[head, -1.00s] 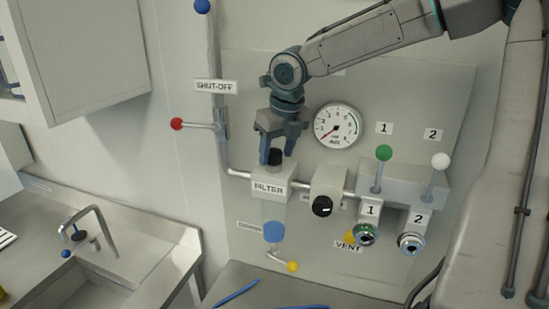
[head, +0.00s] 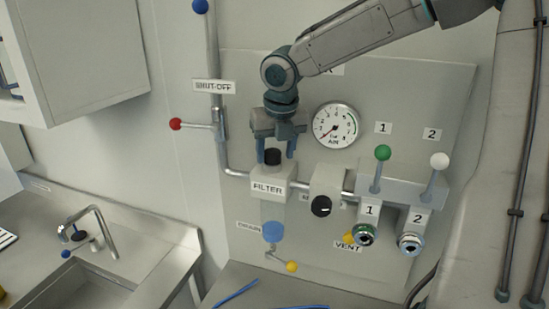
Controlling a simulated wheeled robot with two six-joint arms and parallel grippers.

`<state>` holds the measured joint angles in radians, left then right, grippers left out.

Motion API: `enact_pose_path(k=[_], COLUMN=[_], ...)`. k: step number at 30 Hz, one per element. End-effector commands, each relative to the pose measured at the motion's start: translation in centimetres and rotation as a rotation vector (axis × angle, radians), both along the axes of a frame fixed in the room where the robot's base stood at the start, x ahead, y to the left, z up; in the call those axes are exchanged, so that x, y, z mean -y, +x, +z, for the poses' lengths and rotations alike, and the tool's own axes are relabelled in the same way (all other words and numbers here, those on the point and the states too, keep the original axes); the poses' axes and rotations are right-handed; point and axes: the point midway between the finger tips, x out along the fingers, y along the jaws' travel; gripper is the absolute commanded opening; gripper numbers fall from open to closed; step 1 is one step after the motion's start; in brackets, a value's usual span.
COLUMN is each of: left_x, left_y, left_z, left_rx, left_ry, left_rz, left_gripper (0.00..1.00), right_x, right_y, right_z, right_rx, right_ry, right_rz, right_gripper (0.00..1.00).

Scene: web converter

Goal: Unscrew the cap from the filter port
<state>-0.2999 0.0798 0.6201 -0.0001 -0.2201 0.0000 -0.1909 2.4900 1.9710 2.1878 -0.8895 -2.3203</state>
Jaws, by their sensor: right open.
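The black cap (head: 272,157) sits upright on top of the white filter housing (head: 267,188), which carries a "FILTER" label. My right gripper (head: 275,154) reaches in from the upper right and points down. Its fingers are open, one on each side of the cap, with the cap between the fingertips. Whether either finger touches the cap cannot be told. The left gripper is not in view.
A pressure gauge (head: 334,125) is right of the gripper. A red-knobbed shut-off lever (head: 176,124) is to the left. A black regulator knob (head: 321,206) and green (head: 383,152) and white (head: 440,160) valve levers are right. A sink faucet (head: 95,225) stands lower left.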

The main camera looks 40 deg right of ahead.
Motion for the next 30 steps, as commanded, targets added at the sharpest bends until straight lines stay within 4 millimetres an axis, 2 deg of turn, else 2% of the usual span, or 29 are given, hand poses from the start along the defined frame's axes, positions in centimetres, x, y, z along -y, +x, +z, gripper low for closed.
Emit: enact_pose_path(k=[11,18,24,30], left_x=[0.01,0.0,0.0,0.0], left_y=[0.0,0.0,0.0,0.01], left_z=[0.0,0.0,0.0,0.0], left_rx=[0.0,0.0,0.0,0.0], left_ry=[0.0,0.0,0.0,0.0], left_rz=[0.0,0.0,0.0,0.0], left_gripper=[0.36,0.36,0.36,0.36], right_x=[-0.06,-0.2,-0.21,-0.2], right_y=[0.04,0.16,0.15,0.14], right_z=[-0.02,0.02,0.0,-0.01], right_rx=[0.0,0.0,0.001,0.0], right_ry=[-0.001,-0.002,0.0,0.0], right_rz=[-0.065,-0.22,-0.227,-0.226], right_gripper=[0.53,0.53,0.53,0.14])
